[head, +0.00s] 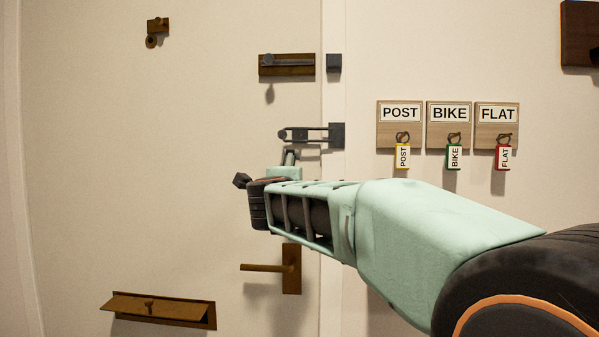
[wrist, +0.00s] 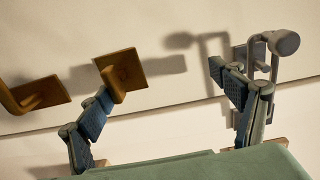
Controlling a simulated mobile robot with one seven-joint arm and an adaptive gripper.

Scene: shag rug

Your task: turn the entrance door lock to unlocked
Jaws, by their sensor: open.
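The brass lock turn on its square plate (wrist: 127,73) shows in the wrist view, on the pale entrance door (head: 120,180). Its knob sticks out toward the camera. I cannot tell whether it is locked. In the head view it is hidden behind my gripper (head: 266,168). My gripper (wrist: 165,85) is open in the wrist view, its fingers wide apart. The lock turn lies between them, close to the left finger's tip; whether they touch is unclear. The right finger is beside the grey bar latch (wrist: 285,43).
The brass door handle (head: 291,270) is below my gripper, and the grey latch (head: 312,135) is just above. A sliding bolt (head: 287,64) and a mail slot (head: 163,308) are also on the door. Key boards, including POST (head: 399,113), hang on the wall at right.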

